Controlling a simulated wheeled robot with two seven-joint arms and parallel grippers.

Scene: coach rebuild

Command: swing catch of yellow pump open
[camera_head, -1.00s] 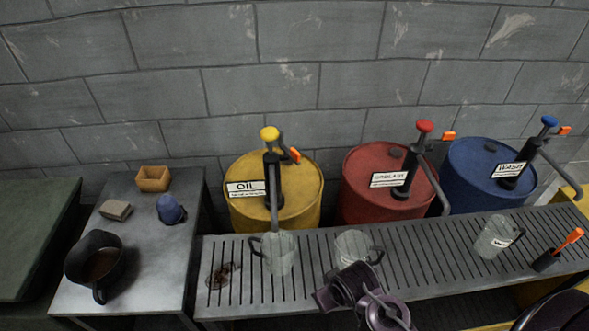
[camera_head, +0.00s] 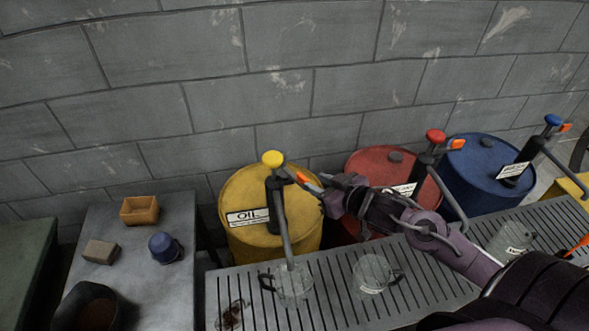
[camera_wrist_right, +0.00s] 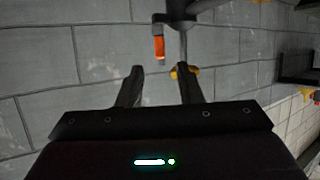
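The yellow pump (camera_head: 273,185) stands on the yellow oil drum (camera_head: 235,200), with a yellow knob on top and a spout reaching down to a clear jug (camera_head: 293,287). Its orange catch (camera_head: 308,181) sticks out to the right of the pump head. My right gripper (camera_head: 326,190) is just right of the catch, fingers pointing toward it. In the right wrist view the fingers (camera_wrist_right: 160,72) are apart and empty; the orange catch (camera_wrist_right: 159,48) shows just ahead, between their lines. My left gripper is not in view.
A red drum (camera_head: 365,165) and blue drum (camera_head: 475,160) with similar pumps stand to the right. Another clear jug (camera_head: 371,275) is on the slatted bench (camera_head: 335,300). A grey table (camera_head: 190,215) at left holds a wooden box (camera_head: 140,211) and a blue item (camera_head: 164,248).

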